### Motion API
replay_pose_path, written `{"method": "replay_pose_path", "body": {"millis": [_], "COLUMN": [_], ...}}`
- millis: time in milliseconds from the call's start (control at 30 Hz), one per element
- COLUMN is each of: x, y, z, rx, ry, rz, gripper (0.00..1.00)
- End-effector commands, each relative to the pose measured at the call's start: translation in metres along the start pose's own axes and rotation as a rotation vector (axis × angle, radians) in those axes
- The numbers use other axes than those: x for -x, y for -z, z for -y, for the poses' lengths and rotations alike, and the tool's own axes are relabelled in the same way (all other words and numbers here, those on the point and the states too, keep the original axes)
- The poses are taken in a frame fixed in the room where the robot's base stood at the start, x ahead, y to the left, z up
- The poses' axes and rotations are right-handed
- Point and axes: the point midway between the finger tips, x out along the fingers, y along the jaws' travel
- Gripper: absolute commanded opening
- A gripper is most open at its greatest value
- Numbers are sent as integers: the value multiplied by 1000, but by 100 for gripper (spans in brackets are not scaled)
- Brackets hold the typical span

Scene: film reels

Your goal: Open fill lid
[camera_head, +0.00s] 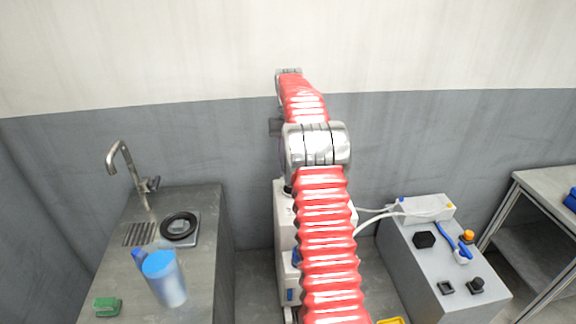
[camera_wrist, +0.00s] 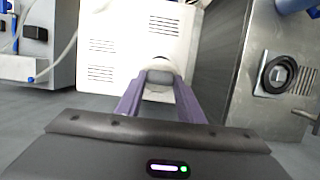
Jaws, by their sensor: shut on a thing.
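The white machine (camera_wrist: 140,35) with vent slots fills the middle of the wrist view. The fill lid (camera_wrist: 162,74) appears as a small rounded grey and white piece at the machine's edge. My gripper (camera_wrist: 160,88) has its two purple fingers closed on it, one on each side. I cannot tell whether the lid is raised or seated. In the head view, my red arm covers most of the white machine (camera_head: 283,220) and hides the lid and the gripper.
Left is a grey bench with a tap (camera_head: 122,165), a black ring (camera_head: 179,226), a blue jug (camera_head: 165,280) and a green block (camera_head: 107,306). Right is a grey cabinet (camera_head: 440,270) with a white box (camera_head: 426,208), tubes and knobs. A metal table (camera_head: 545,195) stands farther right.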

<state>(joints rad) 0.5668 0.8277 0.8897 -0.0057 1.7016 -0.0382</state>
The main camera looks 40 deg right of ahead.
Motion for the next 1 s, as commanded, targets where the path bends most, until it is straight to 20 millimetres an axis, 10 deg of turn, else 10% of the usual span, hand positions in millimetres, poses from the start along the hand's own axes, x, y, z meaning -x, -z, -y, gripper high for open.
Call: {"method": "replay_pose_path", "body": {"millis": [567, 600, 1000], "x": [-2, -2, -1], "y": [2, 2, 1], "z": [0, 0, -1], "rx": [-1, -1, -2], "ry": [3, 3, 2], "rz": [19, 18, 20], "gripper": [0, 37, 53]}}
